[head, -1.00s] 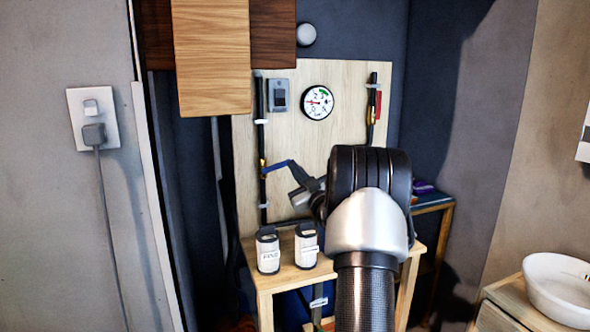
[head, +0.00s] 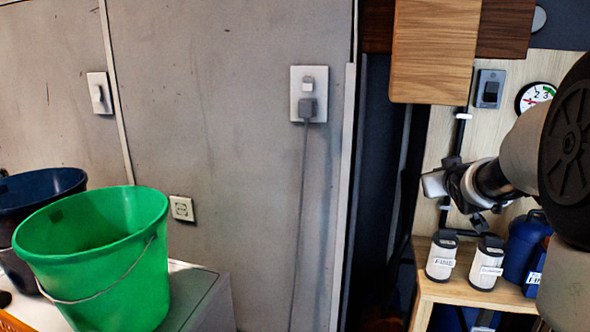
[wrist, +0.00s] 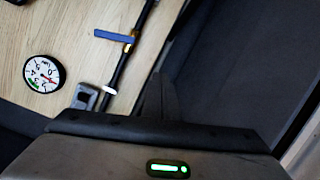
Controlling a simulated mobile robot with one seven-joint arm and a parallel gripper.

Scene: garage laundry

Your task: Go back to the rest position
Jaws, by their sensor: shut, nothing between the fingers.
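My gripper (wrist: 158,92) is shut and empty; its dark fingers rise from the hand in the middle of the wrist view. In the head view my arm reaches in from the right edge, and the hand is in front of the wooden panel (head: 430,150), above the small wooden table (head: 440,289). In the wrist view a blue handle (wrist: 114,36) on a black pipe (wrist: 122,72) is left of the fingers and apart from them. A round gauge (wrist: 43,74) is farther left. The gauge also shows in the head view (head: 535,96), partly behind my arm.
Two white canisters (head: 442,257) (head: 487,263) and a blue container (head: 524,240) stand on the table below my arm. A wooden cabinet (head: 434,50) hangs above. A green bucket (head: 100,262) stands at the lower left. A grey wall with a plugged socket (head: 309,94) lies between.

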